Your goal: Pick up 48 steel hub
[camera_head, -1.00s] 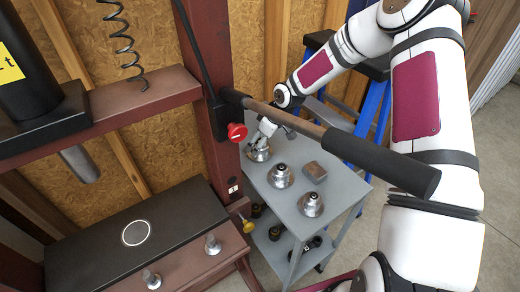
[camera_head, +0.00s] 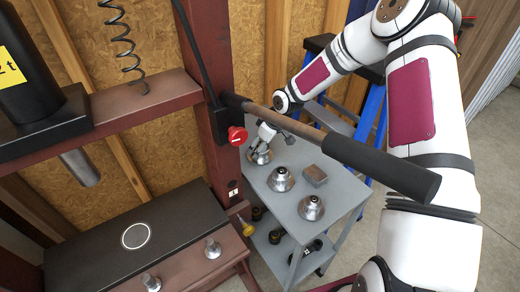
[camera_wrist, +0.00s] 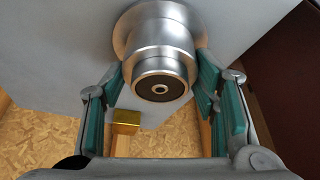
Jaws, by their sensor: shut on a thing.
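A silver steel hub (camera_head: 260,157) stands upright at the far end of the grey cart top. My gripper (camera_head: 264,143) is over it, its fingers down around the hub's upper part. In the wrist view the hub (camera_wrist: 160,45) shows its wide flange, stepped neck and dark bored end. The green-padded fingers of my gripper (camera_wrist: 161,72) are shut on it from both sides. Two similar hubs, a middle one (camera_head: 280,181) and a nearer one (camera_head: 311,209), stand on the same cart. No size marking is readable on any hub.
A small metal block (camera_head: 314,175) lies on the grey cart (camera_head: 287,208). Dark parts (camera_head: 276,235) sit on its lower shelf. The red press frame (camera_head: 205,80) stands close left, and its black-gripped lever (camera_head: 380,168) crosses in front of my arm. A blue ladder (camera_head: 372,115) is behind.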

